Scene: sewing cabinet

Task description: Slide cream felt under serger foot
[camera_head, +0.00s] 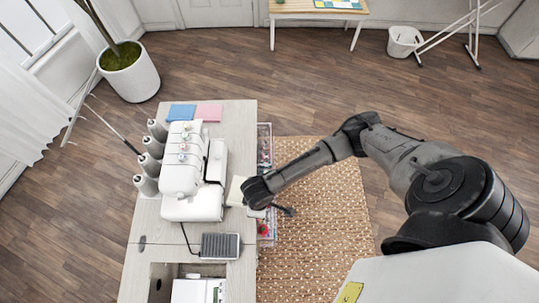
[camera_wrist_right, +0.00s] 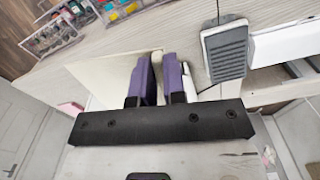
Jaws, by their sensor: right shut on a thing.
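The white serger (camera_head: 187,165) stands on the pale wood cabinet top, with several grey thread cones along its left side. The cream felt (camera_head: 236,190) lies just right of the serger, at the cabinet's right edge. It also shows in the right wrist view (camera_wrist_right: 100,75), spreading left from the fingers. My right gripper (camera_wrist_right: 158,80) is shut on the felt with its purple fingers. In the head view its arm comes from the right and its dark wrist covers the felt's right part. The serger foot cannot be made out. My left gripper is out of view.
A grey foot pedal (camera_head: 220,245) with a cord sits in front of the serger. Blue felt (camera_head: 181,112) and pink felt (camera_head: 209,112) lie behind it. Trays of small items (camera_head: 265,150) line the cabinet's right side. A woven rug (camera_head: 315,240) covers the floor there.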

